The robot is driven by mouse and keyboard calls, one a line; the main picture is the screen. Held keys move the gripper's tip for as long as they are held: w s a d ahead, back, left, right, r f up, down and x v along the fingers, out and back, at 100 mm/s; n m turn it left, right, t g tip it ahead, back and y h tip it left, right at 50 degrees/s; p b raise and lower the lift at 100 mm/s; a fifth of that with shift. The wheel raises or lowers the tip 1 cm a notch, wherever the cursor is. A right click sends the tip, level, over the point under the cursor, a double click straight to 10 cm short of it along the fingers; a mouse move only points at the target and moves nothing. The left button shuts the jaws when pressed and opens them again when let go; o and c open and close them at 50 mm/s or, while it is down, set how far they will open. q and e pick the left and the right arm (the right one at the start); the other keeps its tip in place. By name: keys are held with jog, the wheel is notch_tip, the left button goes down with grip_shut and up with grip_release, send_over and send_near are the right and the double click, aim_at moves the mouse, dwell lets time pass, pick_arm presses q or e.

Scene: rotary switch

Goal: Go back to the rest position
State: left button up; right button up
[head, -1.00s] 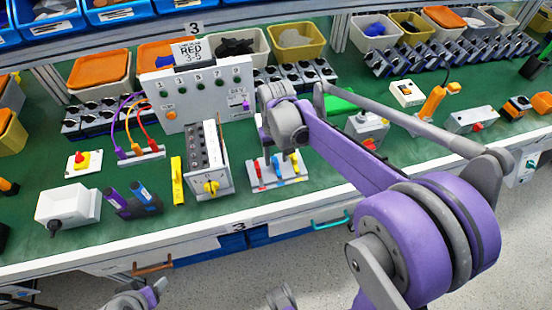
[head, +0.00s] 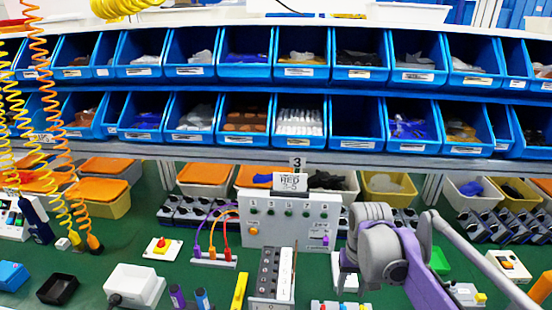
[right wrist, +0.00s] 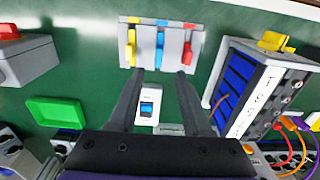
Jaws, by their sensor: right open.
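My right gripper (right wrist: 160,73) shows in the right wrist view with its two dark fingers apart and nothing between them. It is above the green bench, near a grey block with yellow, blue and red levers (right wrist: 160,45). The rotary switch box (head: 271,275) stands in front of the panel, apart from the arm. My left gripper is not in view.
A grey panel (head: 290,225) labelled RED 3-5 stands behind the switch box. Blue bins (head: 275,115) fill two shelf rows above. Coiled orange cords (head: 60,150) hang at the left. A green tray (right wrist: 57,112) and a small blue-buttoned switch (right wrist: 148,103) lie near my right gripper.

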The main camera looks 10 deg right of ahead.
jog(key=s+a+f+n+t+p, duration=0.1)
jog(key=s+a+t+p, duration=0.4)
jog(key=s, duration=0.9)
jog(key=shift+s+a+n+p, duration=0.35)
jog(key=shift+a+n+p, duration=0.05)
jog(key=shift+a+n, duration=0.4)
jog(key=shift+f, duration=0.1)
